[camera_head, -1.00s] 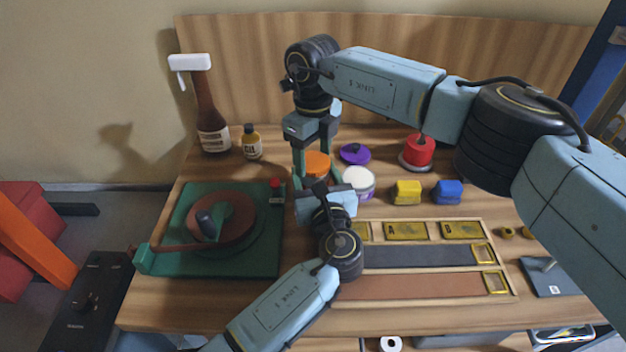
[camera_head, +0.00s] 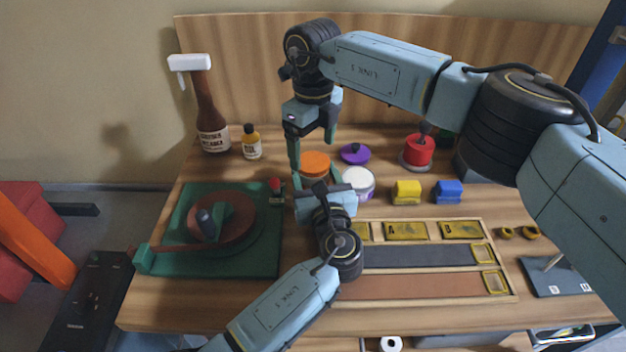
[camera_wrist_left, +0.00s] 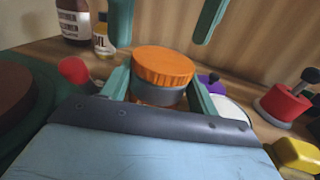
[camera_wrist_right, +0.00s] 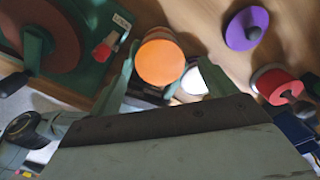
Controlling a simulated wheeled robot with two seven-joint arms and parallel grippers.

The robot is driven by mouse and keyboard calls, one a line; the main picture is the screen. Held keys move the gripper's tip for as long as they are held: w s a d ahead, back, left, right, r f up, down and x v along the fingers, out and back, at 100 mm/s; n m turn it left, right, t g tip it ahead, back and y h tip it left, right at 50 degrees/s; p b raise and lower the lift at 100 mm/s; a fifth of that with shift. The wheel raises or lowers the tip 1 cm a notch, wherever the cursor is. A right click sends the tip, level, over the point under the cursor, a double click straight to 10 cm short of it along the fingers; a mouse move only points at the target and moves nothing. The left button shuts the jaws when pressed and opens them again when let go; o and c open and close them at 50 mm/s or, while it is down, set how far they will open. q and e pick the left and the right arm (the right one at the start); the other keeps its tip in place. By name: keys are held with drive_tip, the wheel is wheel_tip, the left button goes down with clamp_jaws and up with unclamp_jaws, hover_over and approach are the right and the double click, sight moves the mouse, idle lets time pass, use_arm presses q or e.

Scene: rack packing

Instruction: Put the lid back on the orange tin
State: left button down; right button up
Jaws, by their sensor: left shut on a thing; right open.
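The orange lid (camera_head: 315,159) sits on top of the orange tin (camera_wrist_left: 158,93), whose grey upper wall shows under it in the left wrist view. The lid (camera_wrist_left: 163,63) looks level there, with no clear gap. My left gripper (camera_wrist_left: 157,84) is shut on the tin's body, a finger on each side below the lid. My right gripper (camera_head: 312,150) is open and empty above the lid, its fingers spread wider than it. The right wrist view shows the round lid top (camera_wrist_right: 160,62) between and beyond the fingers. The tin's base is mostly hidden.
A purple knobbed lid (camera_head: 355,153) and a white-topped jar (camera_head: 358,180) are close on the right. A red knobbed tin (camera_head: 418,151) stands farther right. A green turntable-like device (camera_head: 262,255) is at left. Two bottles (camera_head: 212,135) (camera_head: 251,142) stand behind it.

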sight(313, 178)
wheel_tip(313, 178, up, 2)
drive_tip(key=shift+c, duration=0.4)
drive_tip(key=n, duration=0.2)
drive_tip(key=r+n, duration=0.1)
drive_tip(key=n, duration=0.3)
drive_tip(key=shift+r+n, duration=0.3)
drive_tip(key=shift+r, duration=0.1)
drive_tip(key=n, duration=0.2)
drive_tip(key=r+n, duration=0.1)
drive_tip(key=n, duration=0.3)
drive_tip(key=shift+r, duration=0.3)
drive_tip(key=shift+f, duration=4.05)
